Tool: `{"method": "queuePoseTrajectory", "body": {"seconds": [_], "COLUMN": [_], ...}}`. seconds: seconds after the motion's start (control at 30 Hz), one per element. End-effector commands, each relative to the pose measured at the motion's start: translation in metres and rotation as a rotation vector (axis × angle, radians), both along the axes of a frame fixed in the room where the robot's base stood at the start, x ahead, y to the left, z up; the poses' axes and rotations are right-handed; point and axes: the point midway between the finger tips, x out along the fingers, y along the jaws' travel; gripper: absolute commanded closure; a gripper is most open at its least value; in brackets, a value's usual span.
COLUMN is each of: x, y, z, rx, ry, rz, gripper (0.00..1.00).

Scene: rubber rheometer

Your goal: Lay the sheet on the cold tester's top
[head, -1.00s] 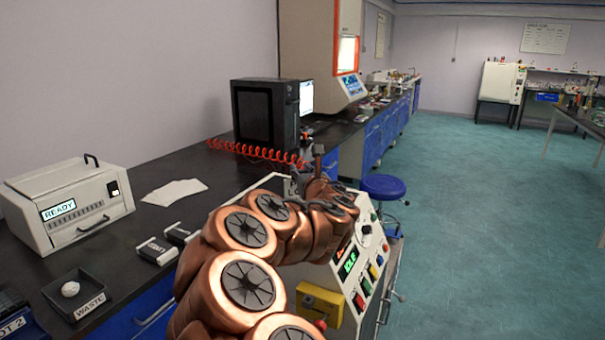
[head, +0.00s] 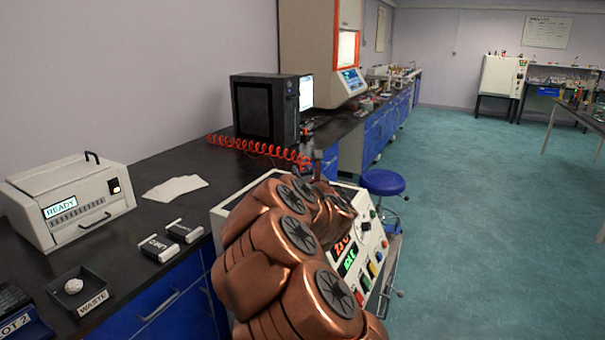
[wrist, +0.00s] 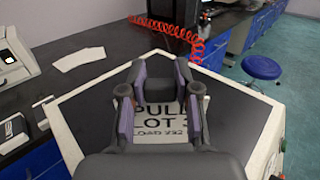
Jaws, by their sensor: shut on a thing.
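The tester (head: 352,262) is a pale machine with a lit display reading IDLE and coloured buttons on its sloped front. Its dark, flat top (wrist: 228,100) fills the middle of the wrist view. My gripper (wrist: 158,86) is over this top, its jaws shut on the printed white sheet (wrist: 158,117). The sheet's black lettering, including "LOT", shows between the fingers; the fingers cover its sides. I cannot tell whether the sheet touches the top. In the head view my arm hides the sheet and most of the gripper.
White papers (head: 175,188) lie on the black bench, beside a box reading READY (head: 75,205). Two small labelled blocks (head: 158,248) and a WASTE tray (head: 98,298) are nearer. A red coiled hose (head: 258,149) runs behind the tester. A blue stool (head: 383,182) stands right, with open floor beyond.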

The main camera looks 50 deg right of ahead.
Motion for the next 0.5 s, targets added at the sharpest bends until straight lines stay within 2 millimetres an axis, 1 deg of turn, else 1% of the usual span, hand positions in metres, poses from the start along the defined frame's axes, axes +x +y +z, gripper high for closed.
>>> {"method": "queuePoseTrajectory", "body": {"seconds": [0.07,0.33,0.5], "x": [0.0002,0.0001,-0.0001], "y": [0.0003,0.0004,0.0003], "z": [-0.0032,-0.0037,-0.0076], "rx": [0.001,-0.001,-0.001], "ry": [0.0,0.0,0.0], "rz": [0.0,0.0,0.0], "gripper": [0.93,0.93,0.93]}}
